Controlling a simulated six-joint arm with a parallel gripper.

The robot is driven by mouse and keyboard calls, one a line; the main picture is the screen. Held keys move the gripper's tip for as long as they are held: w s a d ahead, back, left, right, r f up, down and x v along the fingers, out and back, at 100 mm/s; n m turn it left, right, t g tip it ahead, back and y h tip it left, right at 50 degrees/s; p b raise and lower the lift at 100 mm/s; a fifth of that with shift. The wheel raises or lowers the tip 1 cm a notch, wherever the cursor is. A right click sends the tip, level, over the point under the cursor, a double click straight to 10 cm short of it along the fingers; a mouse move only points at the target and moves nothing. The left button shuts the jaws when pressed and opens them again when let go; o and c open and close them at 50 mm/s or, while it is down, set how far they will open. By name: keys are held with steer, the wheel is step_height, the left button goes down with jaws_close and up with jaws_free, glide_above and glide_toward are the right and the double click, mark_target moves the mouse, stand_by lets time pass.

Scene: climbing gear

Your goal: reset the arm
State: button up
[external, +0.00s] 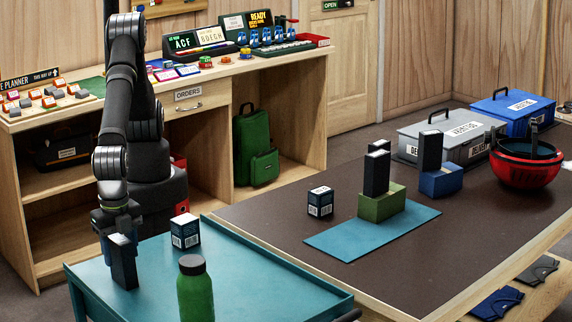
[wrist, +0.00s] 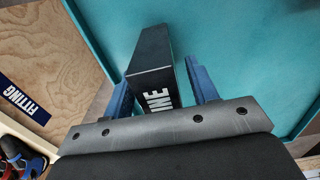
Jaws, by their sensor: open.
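My arm reaches down at the left of the external view, and my gripper (external: 120,242) is low over the teal table. In the wrist view my gripper (wrist: 160,78) shows two blue fingers, open, one on each side of a dark upright box (wrist: 153,58) with white letters ending in "INE". The same dark box (external: 124,270) stands on the teal table below the gripper in the external view. Small gaps seem to show beside the box; whether a finger touches it I cannot tell.
On the teal table (external: 150,292) a small dark box (external: 185,231) and a green bottle (external: 195,290) stand close to the gripper's right. A wooden desk (external: 215,75) stands behind.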

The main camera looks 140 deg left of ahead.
steer(key=shift+f, duration=0.7)
steer(key=shift+r, duration=1.9)
